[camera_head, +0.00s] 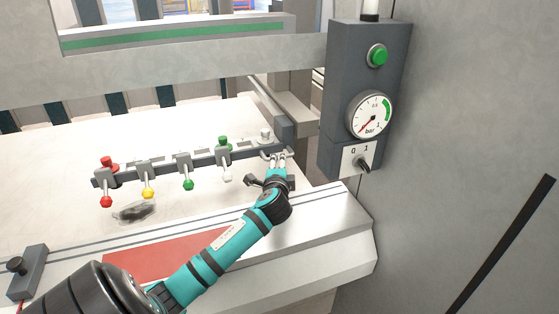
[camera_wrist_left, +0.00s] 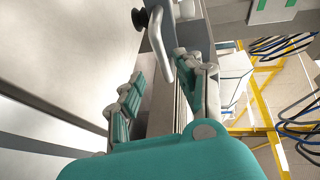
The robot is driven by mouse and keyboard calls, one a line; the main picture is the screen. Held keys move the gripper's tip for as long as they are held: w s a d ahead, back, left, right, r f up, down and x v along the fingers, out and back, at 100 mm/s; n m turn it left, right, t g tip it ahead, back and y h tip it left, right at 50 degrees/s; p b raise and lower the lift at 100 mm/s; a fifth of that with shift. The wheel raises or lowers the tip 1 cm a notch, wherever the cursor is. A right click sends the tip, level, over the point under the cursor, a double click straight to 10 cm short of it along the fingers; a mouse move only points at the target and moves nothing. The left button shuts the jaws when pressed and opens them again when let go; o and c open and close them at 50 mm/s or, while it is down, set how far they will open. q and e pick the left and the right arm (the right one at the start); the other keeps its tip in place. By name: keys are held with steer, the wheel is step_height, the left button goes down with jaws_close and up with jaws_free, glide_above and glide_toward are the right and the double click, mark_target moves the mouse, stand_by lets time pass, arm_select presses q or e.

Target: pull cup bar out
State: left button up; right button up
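The cup bar (camera_head: 165,165) is a dark grey rail lying across the pale table. It carries several clamps with red, yellow, green and white knobs. My left gripper (camera_head: 277,160) is at the bar's right end, by a small grey handle. In the left wrist view the gripper (camera_wrist_left: 158,88) has its teal-padded fingers apart. A curved grey handle (camera_wrist_left: 160,45) with a black knob shows just beyond the fingertips, nearer the right finger. I cannot tell whether they touch. My right gripper is not in view.
A grey control box (camera_head: 365,100) with a green button, a pressure gauge (camera_head: 371,115) and a 0/1 switch (camera_head: 362,163) hangs right of the bar's end. A red plate (camera_head: 150,258) lies at the table's front. A dark oval patch (camera_head: 134,212) is below the bar's left end.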

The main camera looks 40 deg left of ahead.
arm_select(q)
steer(key=shift+x, duration=1.65)
jaws_close()
steer(key=shift+d+f, duration=0.1)
steer(key=shift+d, duration=0.1)
